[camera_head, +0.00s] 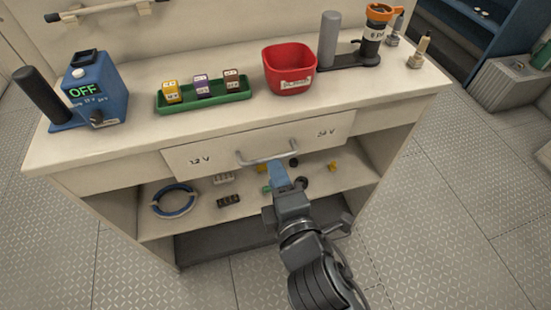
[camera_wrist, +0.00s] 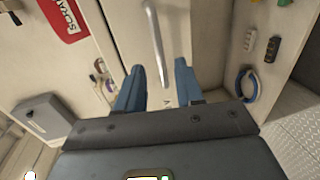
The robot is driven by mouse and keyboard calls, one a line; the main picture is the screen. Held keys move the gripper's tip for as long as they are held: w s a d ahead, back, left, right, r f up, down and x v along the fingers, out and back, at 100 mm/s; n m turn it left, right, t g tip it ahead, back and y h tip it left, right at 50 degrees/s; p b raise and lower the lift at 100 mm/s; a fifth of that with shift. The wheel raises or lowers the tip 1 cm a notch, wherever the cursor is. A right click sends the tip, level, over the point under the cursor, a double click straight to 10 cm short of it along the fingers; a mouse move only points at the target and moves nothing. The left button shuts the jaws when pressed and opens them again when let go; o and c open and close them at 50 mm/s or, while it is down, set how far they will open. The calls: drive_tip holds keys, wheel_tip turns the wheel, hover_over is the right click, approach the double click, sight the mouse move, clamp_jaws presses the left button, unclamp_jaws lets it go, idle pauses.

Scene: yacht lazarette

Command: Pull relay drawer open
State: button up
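The relay drawer (camera_head: 225,156) is a pale front under the worktop, marked "12 V" at left and "24 V" at right. It looks shut, its front close under the worktop edge. Its grey bar handle (camera_head: 258,160) runs across the middle of the front. My gripper (camera_head: 279,172) is just in front of the handle, reaching in from below. In the wrist view, the two blue fingers of my gripper (camera_wrist: 158,75) are apart, and the handle (camera_wrist: 154,35) shows in the gap between them. I cannot tell whether either finger touches it.
On the worktop stand a blue "OFF" box (camera_head: 96,88), a green tray (camera_head: 205,102) with three small relays, a red bin (camera_head: 289,72) and a grey-based stand (camera_head: 345,62). The open shelf below holds a blue coil (camera_head: 174,201) and small parts. Clear floor lies around the cabinet.

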drive_tip(key=x, duration=0.5)
clamp_jaws()
idle(0.3)
